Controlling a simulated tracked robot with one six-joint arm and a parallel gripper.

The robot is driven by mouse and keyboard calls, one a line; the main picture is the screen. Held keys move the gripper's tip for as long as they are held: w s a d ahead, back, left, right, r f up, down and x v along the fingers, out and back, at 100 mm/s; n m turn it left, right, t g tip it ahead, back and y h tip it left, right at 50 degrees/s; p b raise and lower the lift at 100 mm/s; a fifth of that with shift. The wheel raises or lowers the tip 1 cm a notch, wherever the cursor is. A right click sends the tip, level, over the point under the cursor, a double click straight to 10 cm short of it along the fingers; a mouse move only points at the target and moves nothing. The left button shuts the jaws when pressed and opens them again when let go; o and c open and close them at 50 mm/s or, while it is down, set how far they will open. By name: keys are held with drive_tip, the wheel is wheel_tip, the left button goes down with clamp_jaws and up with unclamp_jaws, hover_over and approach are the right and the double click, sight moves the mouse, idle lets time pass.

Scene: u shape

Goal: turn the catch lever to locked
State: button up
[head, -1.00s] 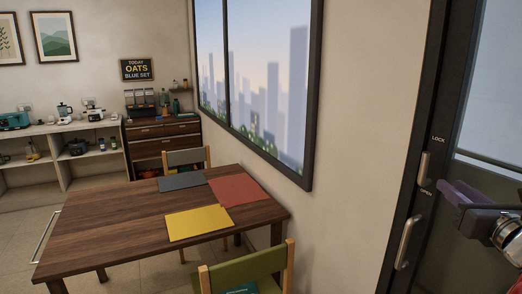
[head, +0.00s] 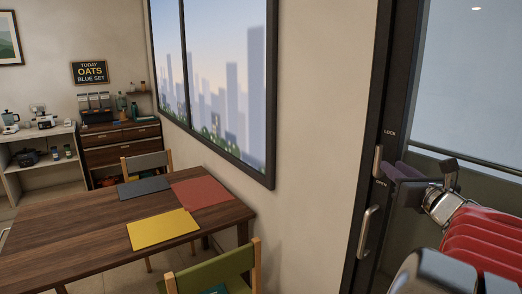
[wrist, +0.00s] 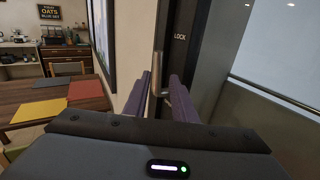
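The catch lever (head: 378,160) is a short upright metal bar on the dark door frame. The word LOCK is above it and OPEN is beside its lower end. In the wrist view the lever (wrist: 158,78) shows between the fingertips of my gripper (wrist: 160,82). The purple fingers stand apart, one on each side of it; I cannot tell whether either touches it. In the head view my gripper (head: 394,172) is just right of the lever, its fingers overlapping each other.
A metal pull handle (head: 367,232) is on the door frame below the lever. A rail (head: 465,159) crosses the glass at the right. A wooden table (head: 80,235) with coloured mats and a green chair (head: 222,272) stand to the left.

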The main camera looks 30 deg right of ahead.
hover_over(378, 177)
idle(0.4)
drive_tip(key=c, duration=0.6)
drive_tip(key=shift+s+d, duration=0.1)
clamp_jaws()
